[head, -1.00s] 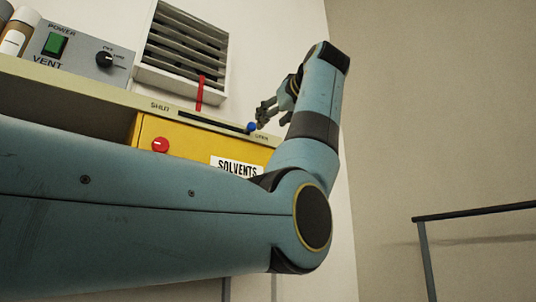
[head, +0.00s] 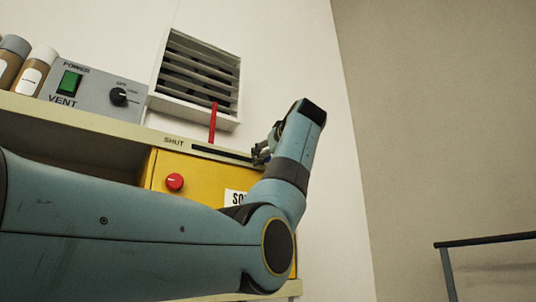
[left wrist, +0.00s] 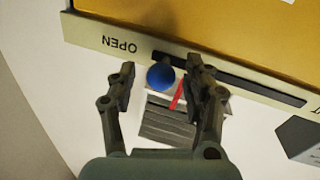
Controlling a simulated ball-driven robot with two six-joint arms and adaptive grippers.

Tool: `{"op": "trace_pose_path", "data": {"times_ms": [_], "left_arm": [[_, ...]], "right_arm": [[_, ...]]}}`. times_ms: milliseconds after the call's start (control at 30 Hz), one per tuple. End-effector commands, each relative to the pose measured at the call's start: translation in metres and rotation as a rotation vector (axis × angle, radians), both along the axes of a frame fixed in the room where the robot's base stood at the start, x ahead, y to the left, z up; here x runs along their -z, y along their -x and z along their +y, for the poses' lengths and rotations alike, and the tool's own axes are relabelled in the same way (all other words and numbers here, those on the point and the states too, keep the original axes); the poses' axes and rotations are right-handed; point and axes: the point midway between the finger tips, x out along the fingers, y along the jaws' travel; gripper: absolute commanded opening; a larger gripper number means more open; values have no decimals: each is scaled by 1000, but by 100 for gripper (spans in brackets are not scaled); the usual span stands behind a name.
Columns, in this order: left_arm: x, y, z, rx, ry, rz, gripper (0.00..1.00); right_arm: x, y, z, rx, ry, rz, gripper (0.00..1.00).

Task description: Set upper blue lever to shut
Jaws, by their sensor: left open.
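The upper blue lever's round knob (left wrist: 160,76) shows in the left wrist view, at the OPEN end of a dark slot (left wrist: 255,85) in a cream shelf edge. My left gripper (left wrist: 160,82) is open, with one finger on each side of the knob. The right-hand finger looks close to it; I cannot tell whether they touch. In the head view my left gripper (head: 262,156) is at the right end of the slot (head: 222,153) and largely hides the knob. The SHUT label (head: 174,141) is at the slot's left end.
A yellow cabinet (head: 205,178) with a red knob (head: 174,182) is below. A grey power box (head: 95,92) and bottles (head: 36,68) are at left. A dark rail (head: 485,239) is at right.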

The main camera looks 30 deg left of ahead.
Motion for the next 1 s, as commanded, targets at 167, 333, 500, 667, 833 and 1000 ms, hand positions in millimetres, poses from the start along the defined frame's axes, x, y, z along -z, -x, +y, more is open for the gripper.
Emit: {"op": "trace_pose_path", "data": {"times_ms": [167, 333, 500, 667, 833, 1000], "left_arm": [[0, 0, 0, 0, 0, 0, 46], [0, 0, 0, 0, 0, 0, 23], [0, 0, -1, 0, 0, 0, 1], [0, 0, -1, 0, 0, 0, 0], [0, 0, 0, 0, 0, 0, 0], [3, 10, 4, -1, 1, -3, 0]], "right_arm": [[1, 1, 0, 0, 0, 1, 40], [1, 1, 1, 0, -1, 2, 40], [1, 1, 2, 1, -3, 2, 40], [1, 1, 3, 1, -4, 3, 40], [1, 2, 3, 1, -4, 3, 40], [12, 2, 3, 1, -3, 3, 40]]}}
